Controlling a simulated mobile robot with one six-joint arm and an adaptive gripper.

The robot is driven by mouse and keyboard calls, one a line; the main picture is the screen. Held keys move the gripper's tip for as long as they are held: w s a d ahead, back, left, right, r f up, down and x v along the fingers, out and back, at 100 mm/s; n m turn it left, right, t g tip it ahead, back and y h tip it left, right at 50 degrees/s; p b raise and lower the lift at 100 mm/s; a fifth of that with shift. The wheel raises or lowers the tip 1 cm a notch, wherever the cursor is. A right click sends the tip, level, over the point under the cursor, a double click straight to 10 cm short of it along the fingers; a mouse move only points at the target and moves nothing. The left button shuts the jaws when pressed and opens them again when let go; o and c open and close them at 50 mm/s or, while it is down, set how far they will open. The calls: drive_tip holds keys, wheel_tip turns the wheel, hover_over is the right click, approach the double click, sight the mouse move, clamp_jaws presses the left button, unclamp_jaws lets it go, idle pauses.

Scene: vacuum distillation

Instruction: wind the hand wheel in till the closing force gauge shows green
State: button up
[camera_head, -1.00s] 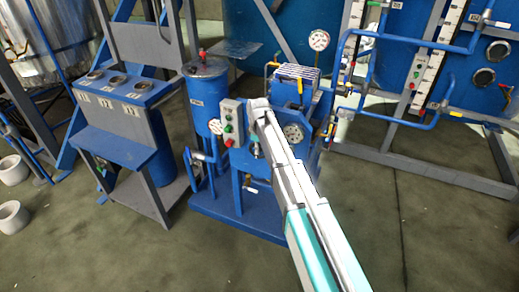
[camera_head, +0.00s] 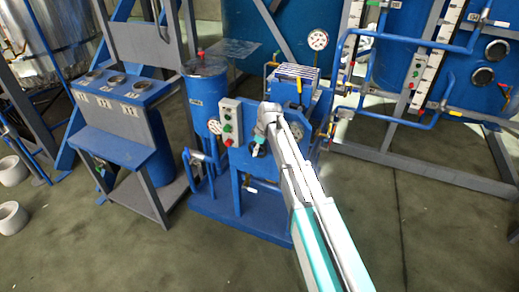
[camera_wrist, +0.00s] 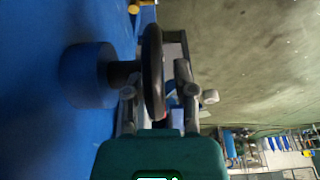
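The black hand wheel (camera_wrist: 153,72) shows nearly edge-on in the wrist view, on a short dark shaft from a round blue hub (camera_wrist: 88,75). My gripper (camera_wrist: 157,98) reaches around its rim, one finger on each side. The fingers look apart, with a gap between the rim and the right finger. In the head view my gripper (camera_head: 258,147) is small, at the front of the blue machine (camera_head: 240,165), and the wheel is hard to make out.
A grey switch box (camera_head: 230,122) with red and green buttons stands close left of my gripper. A blue console (camera_head: 118,95) is further left. A pipe frame (camera_head: 400,120) stands at right. The floor in front (camera_head: 150,255) is clear.

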drive_tip(key=shift+o, duration=0.6)
drive_tip(key=shift+w, duration=0.1)
